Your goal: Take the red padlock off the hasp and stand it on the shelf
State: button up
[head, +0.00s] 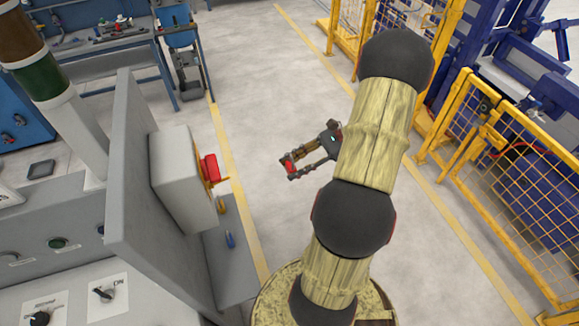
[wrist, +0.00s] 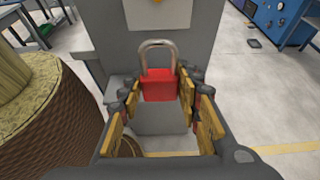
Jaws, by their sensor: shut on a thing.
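The red padlock is between the fingertips of my gripper (head: 288,171), away from the panel and above the floor. In the wrist view the padlock (wrist: 158,86) is upright, its closed-looking silver shackle on top, with my gripper's fingers (wrist: 160,100) on both sides of its body. In the head view only a small red part of the padlock (head: 291,167) shows. The grey box (head: 180,180) on the panel carries a red handle (head: 210,167) and a yellow hasp (head: 214,182). The grey shelf (head: 233,272) juts out below the box.
A yellow item (head: 221,205) and a blue item (head: 230,240) are on the shelf. The upright grey panel (head: 135,170) is left of my gripper. Yellow fencing (head: 480,130) stands to the right. Open floor lies around my gripper.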

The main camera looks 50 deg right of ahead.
jog(key=shift+s+d+p, duration=0.2)
jog(key=shift+s+d, duration=0.4)
jog(key=shift+d, duration=0.25)
jog(key=shift+s+d+p, duration=0.2)
jog(key=shift+s+d, duration=0.35)
jog(key=shift+d, duration=0.25)
